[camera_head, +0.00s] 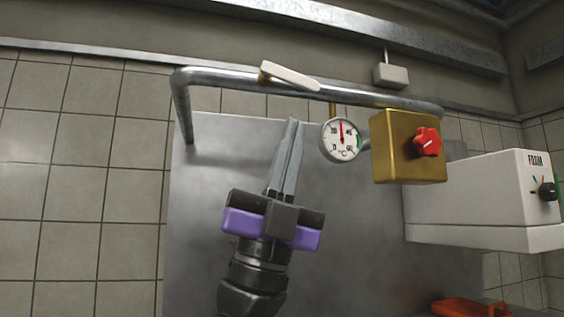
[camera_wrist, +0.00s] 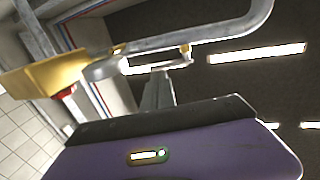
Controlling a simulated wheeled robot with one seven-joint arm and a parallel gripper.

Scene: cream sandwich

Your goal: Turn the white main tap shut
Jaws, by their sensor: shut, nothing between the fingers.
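The white main tap (camera_head: 290,76) is a flat white lever on a brass stem, set on the metal pipe near its left part. It lies along the pipe, its right end tilted slightly down in the head view. My gripper (camera_head: 293,122) is shut and empty, its long grey fingers pointing up. The fingertips show just below the tap's right end; whether they touch it I cannot tell. In the wrist view my fingers (camera_wrist: 160,78) point up towards the pipe and partly cover a pale lever-like part there.
A round dial gauge (camera_head: 341,139) hangs close right of my fingers. A brass box (camera_head: 409,148) with a red knob (camera_head: 427,142) is further right, then a white FOAM unit (camera_head: 480,195). The metal pipe (camera_head: 225,78) runs above a steel panel (camera_head: 200,230). Tiled wall is free at left.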

